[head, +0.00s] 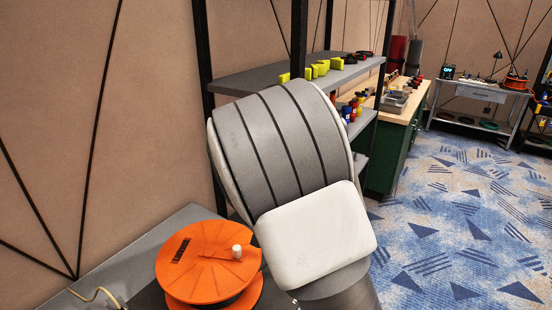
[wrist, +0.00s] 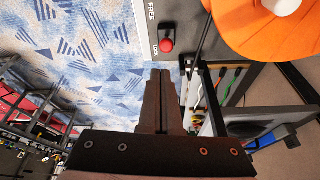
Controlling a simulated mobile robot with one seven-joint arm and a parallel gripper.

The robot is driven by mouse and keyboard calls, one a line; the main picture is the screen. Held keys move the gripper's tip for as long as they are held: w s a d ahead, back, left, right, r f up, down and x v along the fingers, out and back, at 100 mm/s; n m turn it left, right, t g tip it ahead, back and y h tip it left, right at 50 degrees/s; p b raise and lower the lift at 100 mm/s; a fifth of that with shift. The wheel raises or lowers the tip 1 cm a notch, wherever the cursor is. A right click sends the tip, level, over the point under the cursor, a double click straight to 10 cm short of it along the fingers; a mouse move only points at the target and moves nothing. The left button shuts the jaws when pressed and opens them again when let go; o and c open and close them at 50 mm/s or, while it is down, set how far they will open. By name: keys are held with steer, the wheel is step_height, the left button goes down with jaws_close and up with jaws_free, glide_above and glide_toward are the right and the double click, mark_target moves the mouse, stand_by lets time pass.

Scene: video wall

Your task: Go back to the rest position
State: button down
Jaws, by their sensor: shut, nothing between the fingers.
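My gripper (wrist: 158,100) shows in the wrist view, with its two dark fingers together and nothing between them. It is apart from the things around it. In the head view my own arm, grey and white, fills the middle and hides part of the shelves; the gripper itself does not show there. An orange reel (head: 205,262) with a small white knob stands at the lower left, close beside my arm. In the wrist view the orange reel (wrist: 270,30) is at the upper right. A red knob (wrist: 167,45) on a grey panel marked FREE and LOCK lies just beyond the fingertips.
A grey shelf (head: 240,82) on black posts holds several yellow-green blocks (head: 320,69). A green cabinet (head: 385,160) and a grey workbench (head: 480,91) stand farther back. The blue patterned floor (head: 455,220) on the right is clear. A cable (head: 95,293) lies at the lower left.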

steer(key=s+d+r+n+y, duration=0.3)
steer(key=s+d+r+n, duration=0.15)
steer(key=s+r, duration=0.85)
steer(key=s+d+r+n+t, duration=0.1)
steer(key=s+r+n, duration=0.1)
steer(key=s, duration=0.4)
steer(key=s+d+r+n+t, duration=0.1)
steer(key=s+d+r+n, duration=0.1)
steer(key=s+r, duration=0.2)
steer(key=s, duration=0.2)
steer(key=shift+s+d+r+t, duration=0.3)
steer(key=shift+s+t, duration=0.05)
steer(key=shift+t, duration=0.05)
steer(key=shift+n, duration=0.25)
